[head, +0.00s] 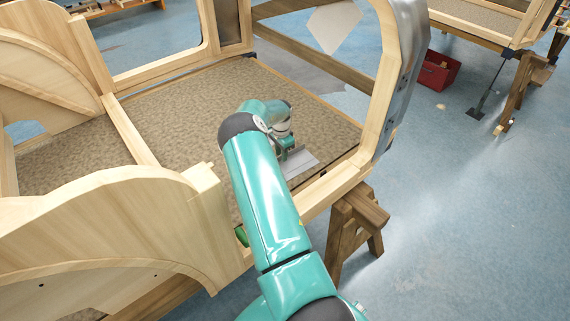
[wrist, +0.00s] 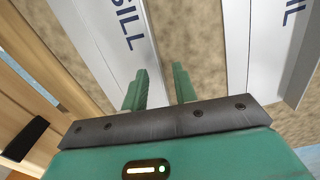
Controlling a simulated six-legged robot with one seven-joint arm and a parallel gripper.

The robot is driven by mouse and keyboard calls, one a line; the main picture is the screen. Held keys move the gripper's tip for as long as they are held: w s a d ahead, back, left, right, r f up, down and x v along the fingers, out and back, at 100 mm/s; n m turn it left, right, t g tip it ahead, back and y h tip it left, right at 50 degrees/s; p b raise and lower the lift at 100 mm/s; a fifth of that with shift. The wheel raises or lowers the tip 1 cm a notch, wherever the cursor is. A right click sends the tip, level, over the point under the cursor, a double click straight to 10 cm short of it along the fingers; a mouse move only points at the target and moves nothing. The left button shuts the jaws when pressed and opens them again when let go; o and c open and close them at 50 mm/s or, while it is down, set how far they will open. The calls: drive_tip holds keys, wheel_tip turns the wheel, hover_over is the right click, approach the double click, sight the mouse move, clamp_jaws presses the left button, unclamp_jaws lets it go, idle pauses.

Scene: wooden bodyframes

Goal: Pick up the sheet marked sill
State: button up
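The white sheet marked SILL (wrist: 108,40) lies on the brown carpet-like floor, left of centre in the wrist view. A second pale sheet (wrist: 272,50) lies at the right there; only the letters "IL" of its marking show. My gripper (wrist: 160,70) has its two green fingers apart with carpet showing between them. In the head view my gripper (head: 286,150) is low over the floor beside a pale sheet (head: 299,163), whose marking is not readable. My arm hides the area around it.
The wooden bodyframe (head: 130,187) surrounds the carpeted floor (head: 185,105), with a curved side panel at near left and a tall post (head: 385,110) at right. A wooden trestle (head: 352,222) stands below. A red bin (head: 437,70) is farther right. The blue floor at right is mostly clear.

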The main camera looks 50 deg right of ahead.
drive_tip(key=shift+f, duration=0.75)
clamp_jaws()
drive_tip(key=shift+r, duration=0.15)
